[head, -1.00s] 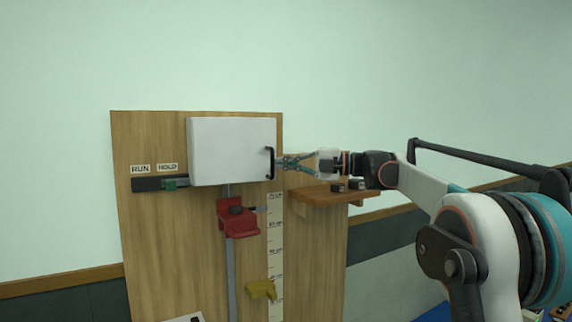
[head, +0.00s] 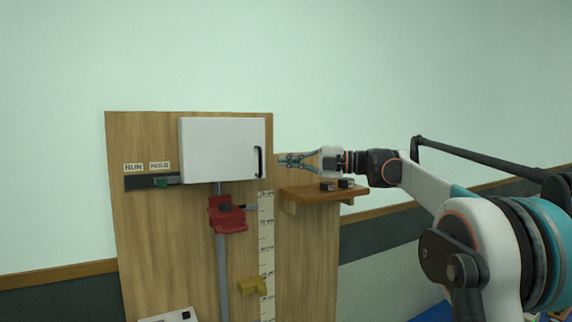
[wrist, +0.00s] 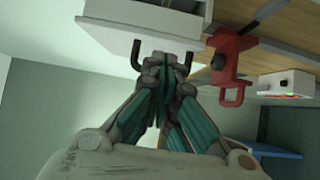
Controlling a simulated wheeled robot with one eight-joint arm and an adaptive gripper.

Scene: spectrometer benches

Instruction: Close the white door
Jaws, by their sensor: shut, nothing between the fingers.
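The white door (head: 218,149) is the front of a white box on the wooden board, with a dark bar handle (head: 258,162) near its right edge. My gripper (head: 284,160) is just right of the handle, with a small gap in the picture. In the wrist view the door (wrist: 120,38) is ahead of my gripper (wrist: 162,66). Its teal fingers are together and empty, and hide the middle of the handle (wrist: 136,56).
A wooden shelf (head: 310,194) with small dark blocks is below my gripper. A red bracket (head: 227,214) on a grey rail is below the door. A green slider (head: 161,182) sits left under RUN and HOLD labels. A yellow piece (head: 252,286) is lower down.

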